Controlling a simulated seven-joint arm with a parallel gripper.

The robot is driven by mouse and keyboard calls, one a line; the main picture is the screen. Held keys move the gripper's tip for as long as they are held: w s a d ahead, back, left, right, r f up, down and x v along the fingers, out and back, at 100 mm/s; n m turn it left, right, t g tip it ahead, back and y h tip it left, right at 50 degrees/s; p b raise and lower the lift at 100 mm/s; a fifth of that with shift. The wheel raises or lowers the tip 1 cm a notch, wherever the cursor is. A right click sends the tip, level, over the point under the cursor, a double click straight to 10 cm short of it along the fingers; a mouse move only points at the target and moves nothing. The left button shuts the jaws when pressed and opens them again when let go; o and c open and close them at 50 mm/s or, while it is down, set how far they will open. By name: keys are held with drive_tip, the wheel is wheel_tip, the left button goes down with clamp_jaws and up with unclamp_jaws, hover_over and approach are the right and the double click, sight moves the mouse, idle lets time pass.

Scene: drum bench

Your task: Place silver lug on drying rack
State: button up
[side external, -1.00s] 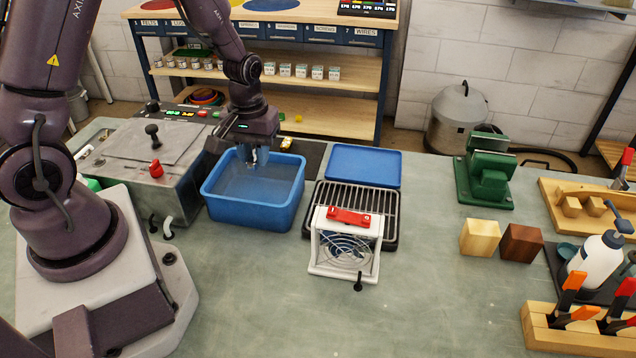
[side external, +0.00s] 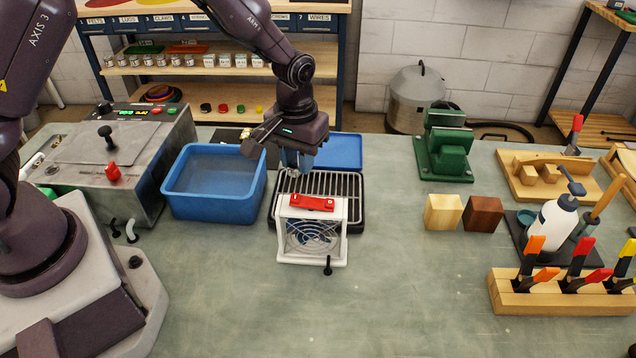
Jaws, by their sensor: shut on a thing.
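The drying rack (side external: 350,184) is a dark tray with metal bars, behind the small white fan. My gripper (side external: 296,168) is above the left back part of the rack, pointing down. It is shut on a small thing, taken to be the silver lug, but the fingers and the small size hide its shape. I cannot tell whether the lug touches the bars.
A blue basin (side external: 214,190) of liquid stands left of the rack. A white fan with a red top (side external: 311,204) stands in front. A blue tray (side external: 342,150) lies behind. A green vise-like block (side external: 445,150) and wooden blocks (side external: 444,212) are to the right.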

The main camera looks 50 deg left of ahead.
hover_over(318, 194)
wheel_tip(318, 194, down, 5)
drive_tip(key=shift+s+f, duration=0.1)
drive_tip(key=shift+f, duration=1.7)
drive_tip(key=shift+f, duration=0.2)
drive_tip(key=o, duration=0.9)
drive_tip(key=shift+r, duration=0.15)
